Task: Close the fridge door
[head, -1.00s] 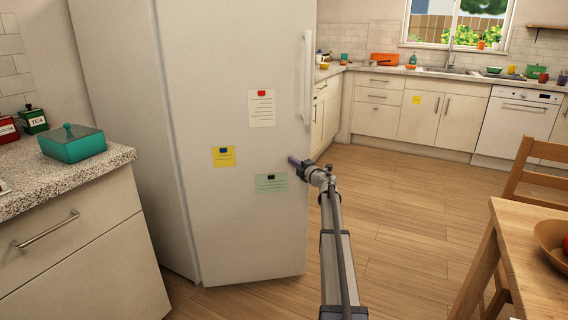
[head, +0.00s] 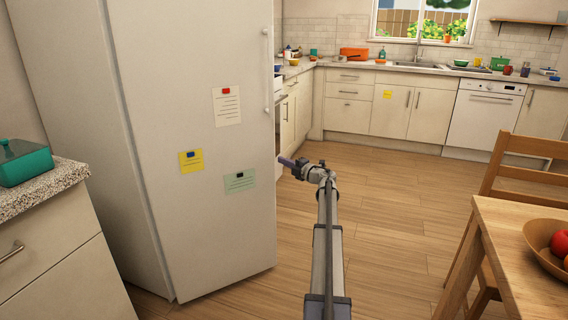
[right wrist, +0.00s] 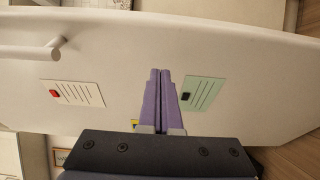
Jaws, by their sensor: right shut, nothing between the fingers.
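The fridge door (head: 170,75) is a tall white panel at the left of the head view, carrying three notes. Its vertical handle (head: 268,70) is at the right edge. White parts show just behind that edge, and the door looks partly open; how far I cannot tell. My right gripper (head: 283,160) is shut and empty, by the door's right edge below the handle. In the right wrist view its purple fingers (right wrist: 160,75) are together in front of the door's outer face (right wrist: 230,55), between two notes. I cannot tell whether they touch it. My left gripper is not in view.
A counter (head: 45,190) with a teal box (head: 25,165) stands left of the fridge. A wooden table (head: 510,250) and chair (head: 510,170) are at the right. The wooden floor (head: 390,220) between is clear. Cabinets (head: 350,115) line the back.

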